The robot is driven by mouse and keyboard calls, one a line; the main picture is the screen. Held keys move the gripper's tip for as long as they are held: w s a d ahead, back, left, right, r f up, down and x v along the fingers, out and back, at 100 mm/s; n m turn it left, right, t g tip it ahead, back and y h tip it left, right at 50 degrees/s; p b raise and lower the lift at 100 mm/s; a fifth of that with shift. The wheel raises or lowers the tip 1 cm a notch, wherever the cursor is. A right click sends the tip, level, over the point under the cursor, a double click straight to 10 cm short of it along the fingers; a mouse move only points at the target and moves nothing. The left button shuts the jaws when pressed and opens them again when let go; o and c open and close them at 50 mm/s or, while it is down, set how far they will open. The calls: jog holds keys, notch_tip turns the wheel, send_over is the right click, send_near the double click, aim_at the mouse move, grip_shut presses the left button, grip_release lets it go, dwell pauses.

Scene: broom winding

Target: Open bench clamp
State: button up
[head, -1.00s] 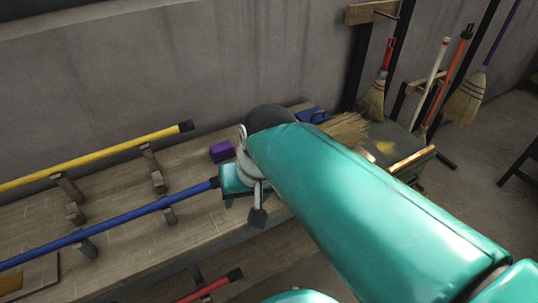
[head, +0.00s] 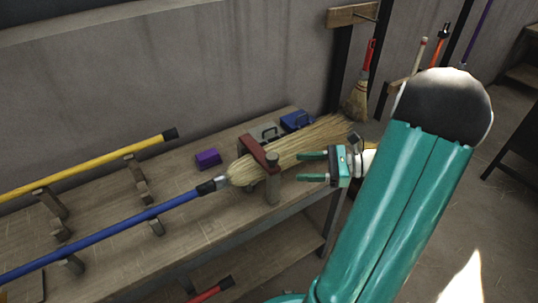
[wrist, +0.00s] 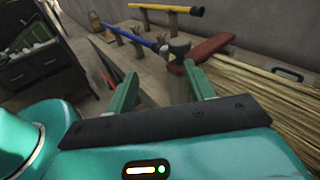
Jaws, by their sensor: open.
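The bench clamp has a dark red bar (head: 259,154) lying across the straw of a broom (head: 300,143), with a wooden post (head: 272,180) at the bar's near end. The broom's blue handle (head: 120,224) runs left along the bench. My gripper (head: 300,167) is open and empty, just right of the post and apart from it, fingers pointing left. The red bar (wrist: 204,47) also shows there, running off to the right.
The wooden bench (head: 200,221) carries a yellow handle (head: 90,163) on wooden rests, a purple block (head: 208,158) and a blue object (head: 297,120). A red-tipped handle (head: 213,290) is below. Brooms hang at the back right. Floor is free on the right.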

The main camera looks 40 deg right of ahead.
aim_at(272, 155)
jog(key=s+d+m+t, duration=0.1)
jog(key=d+m+t, duration=0.2)
jog(key=d, duration=0.1)
jog(key=shift+n+h, duration=0.3)
jog(key=x, duration=0.9)
jog(key=f+x, duration=0.1)
jog(key=x, duration=0.3)
jog(key=shift+w+a, duration=0.1)
jog(key=shift+a, duration=0.25)
